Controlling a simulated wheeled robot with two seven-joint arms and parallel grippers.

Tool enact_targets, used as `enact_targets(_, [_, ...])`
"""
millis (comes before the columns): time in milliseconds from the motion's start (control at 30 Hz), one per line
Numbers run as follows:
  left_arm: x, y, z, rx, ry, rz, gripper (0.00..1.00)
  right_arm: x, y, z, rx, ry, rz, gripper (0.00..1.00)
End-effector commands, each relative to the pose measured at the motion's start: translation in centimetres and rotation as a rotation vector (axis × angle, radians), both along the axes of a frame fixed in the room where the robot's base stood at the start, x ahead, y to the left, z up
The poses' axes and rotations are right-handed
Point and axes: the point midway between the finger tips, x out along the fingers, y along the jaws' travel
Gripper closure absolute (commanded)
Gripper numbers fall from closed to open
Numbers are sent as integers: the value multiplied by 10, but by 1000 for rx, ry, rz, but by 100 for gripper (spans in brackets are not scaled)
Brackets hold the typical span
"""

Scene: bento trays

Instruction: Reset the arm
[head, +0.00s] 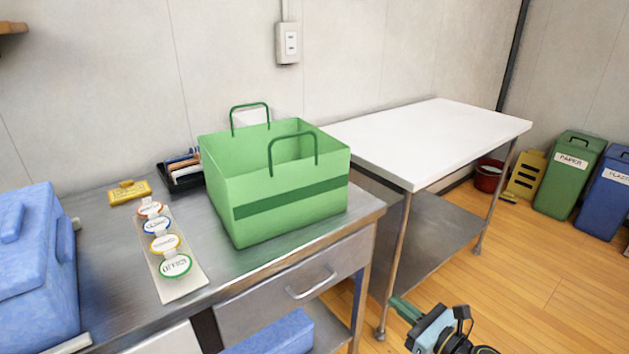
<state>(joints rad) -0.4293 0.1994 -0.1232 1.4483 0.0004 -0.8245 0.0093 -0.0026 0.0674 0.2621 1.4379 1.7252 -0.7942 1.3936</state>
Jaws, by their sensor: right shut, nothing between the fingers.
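My right gripper (399,305) shows at the bottom of the head view, right of centre. It is shut and empty, with its teal fingertips pointing up and left, and its arm runs out at the bottom edge. It appears in front of the white table's near leg, apart from the objects on the counter. My left gripper is not in view.
A green bag (290,198) with two handles stands on the metal counter (226,262). Left of it are a label strip (180,289), a yellow case (130,192) and a blue box (35,275). The white table (435,135) is clear. Bins (571,175) stand right.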

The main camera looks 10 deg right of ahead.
Motion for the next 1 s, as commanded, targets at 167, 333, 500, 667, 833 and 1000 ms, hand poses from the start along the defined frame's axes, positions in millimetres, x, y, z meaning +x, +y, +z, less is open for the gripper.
enact_targets(167, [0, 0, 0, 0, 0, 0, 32, -31, 17, -58, -368, 26, 109, 100])
enact_targets(333, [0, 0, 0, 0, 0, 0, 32, -95, 28, -144, -952, 2, 388, 100])
enact_targets(500, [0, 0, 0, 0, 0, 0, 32, -169, 19, -213, -1479, -99, 791, 100])
enact_targets(667, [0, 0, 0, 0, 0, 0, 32, -236, -3, -256, -1863, -274, 1244, 100])
enact_targets(833, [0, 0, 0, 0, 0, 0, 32, -293, -29, -278, -2114, -517, 1731, 100])
enact_targets(1000, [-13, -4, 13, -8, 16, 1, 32, -322, -37, -269, -2168, -654, 1958, 100])
